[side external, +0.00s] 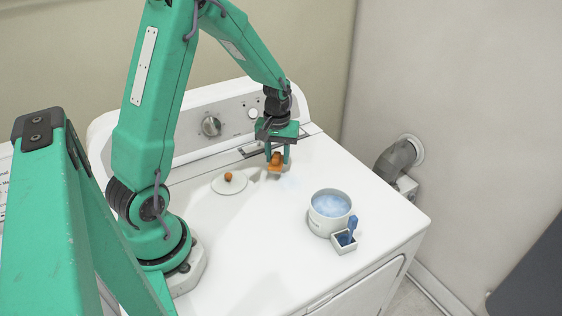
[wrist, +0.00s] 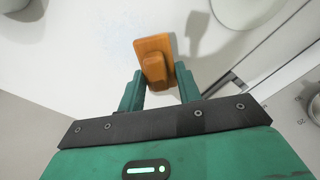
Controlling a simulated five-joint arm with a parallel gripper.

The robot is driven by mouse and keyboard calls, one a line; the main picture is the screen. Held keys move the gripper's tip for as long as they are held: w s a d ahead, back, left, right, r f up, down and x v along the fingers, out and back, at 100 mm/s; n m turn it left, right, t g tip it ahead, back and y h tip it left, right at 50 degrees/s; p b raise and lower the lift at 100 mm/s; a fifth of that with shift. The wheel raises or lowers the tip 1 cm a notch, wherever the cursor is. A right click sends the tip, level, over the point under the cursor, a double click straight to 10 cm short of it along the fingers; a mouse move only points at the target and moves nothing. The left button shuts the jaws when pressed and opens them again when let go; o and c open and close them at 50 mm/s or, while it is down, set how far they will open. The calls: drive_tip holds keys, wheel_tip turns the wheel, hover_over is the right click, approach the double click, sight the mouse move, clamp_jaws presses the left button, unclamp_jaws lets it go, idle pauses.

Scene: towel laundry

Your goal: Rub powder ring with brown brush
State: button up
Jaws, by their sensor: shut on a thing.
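My gripper (side external: 278,155) is shut on the brown brush (side external: 274,168) near the back of the white washer top. In the wrist view the brush (wrist: 154,56) has an orange-brown block with a raised grip, held between the two green fingers of my gripper (wrist: 158,85). I cannot tell whether the brush touches the surface. A faint pale-blue powder patch (side external: 289,182) lies on the top just right of and in front of the brush. In the wrist view the powder (wrist: 118,38) shows as faint specks left of the brush.
A white lid with an orange knob (side external: 229,184) lies left of the brush. A white pot of bluish foam (side external: 331,206) stands to the right, with a small white box holding a blue-handled tool (side external: 344,243) beside it. The control panel (side external: 205,127) rises behind. The front left top is clear.

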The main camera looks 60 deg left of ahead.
sight(281, 162)
drive_tip(key=f, duration=0.3)
drive_tip(key=shift+d+f, duration=0.2)
drive_tip(key=shift+f, duration=0.15)
drive_tip(key=shift+d+r, duration=0.1)
drive_tip(key=shift+d, duration=0.7)
drive_tip(key=shift+c, duration=0.4)
drive_tip(key=shift+d, duration=4.5)
drive_tip(key=shift+w, duration=0.65)
drive_tip(key=shift+w+a, duration=0.2)
drive_tip(key=shift+a, duration=5.3)
drive_tip(key=shift+w, duration=0.7)
drive_tip(key=shift+w+d, duration=0.15)
drive_tip(key=shift+d, duration=5.45)
drive_tip(key=shift+w, duration=0.75)
drive_tip(key=shift+a, duration=5.7)
drive_tip(key=shift+d+r, duration=0.1)
drive_tip(key=shift+r, duration=4)
